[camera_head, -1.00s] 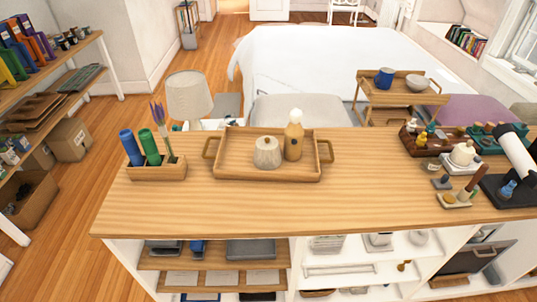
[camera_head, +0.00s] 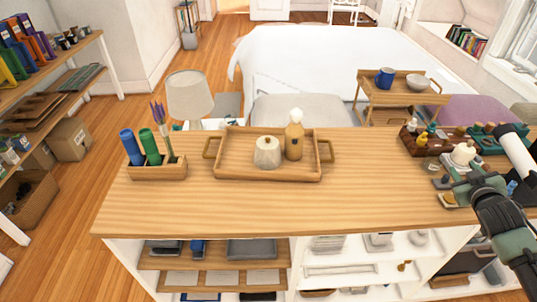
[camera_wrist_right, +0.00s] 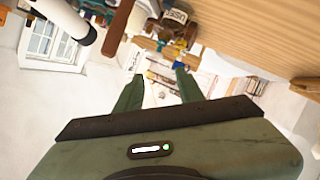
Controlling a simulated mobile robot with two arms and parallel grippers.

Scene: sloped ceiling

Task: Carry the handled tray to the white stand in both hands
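The handled wooden tray (camera_head: 268,178) lies flat on the wooden counter, with a handle at its left and right ends. A cream lidded jar (camera_head: 267,153) and an amber bottle with a white top (camera_head: 294,140) stand upright in it. My right gripper (camera_head: 447,181) is over the counter's right part, well right of the tray and apart from it. In the right wrist view its two green fingers (camera_wrist_right: 158,85) are spread with nothing between them. My left gripper is not in view. I cannot pick out the white stand with certainty.
A holder with blue and green rolls (camera_head: 157,170) stands left of the tray. A dark tray of small bottles (camera_head: 436,147) and other items crowd the counter's right end. The counter (camera_head: 365,185) between is clear. Behind, a small wooden table (camera_head: 405,97) holds a mug and bowl.

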